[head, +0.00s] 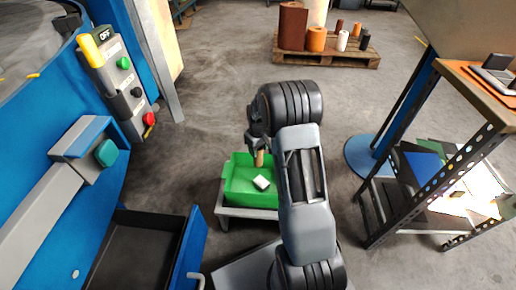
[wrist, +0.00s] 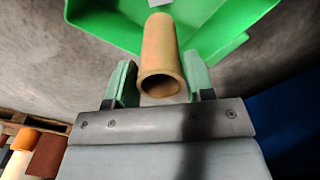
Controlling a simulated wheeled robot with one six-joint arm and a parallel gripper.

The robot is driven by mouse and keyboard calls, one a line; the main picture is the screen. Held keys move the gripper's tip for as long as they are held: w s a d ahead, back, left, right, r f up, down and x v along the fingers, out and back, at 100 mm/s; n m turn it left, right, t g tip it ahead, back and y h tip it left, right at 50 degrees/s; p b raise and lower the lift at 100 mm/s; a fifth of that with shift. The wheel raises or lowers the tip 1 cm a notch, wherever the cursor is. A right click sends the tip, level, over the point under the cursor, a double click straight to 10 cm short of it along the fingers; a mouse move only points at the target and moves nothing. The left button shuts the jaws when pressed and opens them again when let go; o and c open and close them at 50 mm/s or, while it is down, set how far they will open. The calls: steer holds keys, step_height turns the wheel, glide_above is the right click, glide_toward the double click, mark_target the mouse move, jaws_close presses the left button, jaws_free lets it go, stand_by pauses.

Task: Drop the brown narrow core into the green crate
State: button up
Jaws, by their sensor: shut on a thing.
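The brown narrow core (wrist: 160,50) is a light-brown open-ended tube. My gripper (wrist: 160,82) is shut on it, with a pale green finger on each side. In the head view, my gripper (head: 258,146) holds the core (head: 260,158) pointing down over the back part of the green crate (head: 236,190). From this angle I cannot tell how far its lower end is above the crate floor. The crate also shows in the wrist view (wrist: 215,38), beyond the core. My arm hides the crate's right side in the head view.
A small white block (head: 262,182) lies in the crate, which stands on a low grey support (head: 238,213). A blue machine with an open drawer (head: 135,250) is at left. A shelf rack (head: 425,200) is at right. A pallet (head: 322,58) with several rolls stands behind.

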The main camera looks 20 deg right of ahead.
step_height(320, 180, down, 3)
steer(key=shift+r+b, duration=0.1)
steer(key=shift+b, duration=0.65)
steer(key=o, duration=1)
step_height(320, 180, up, 14)
steer(key=p, duration=0.5)
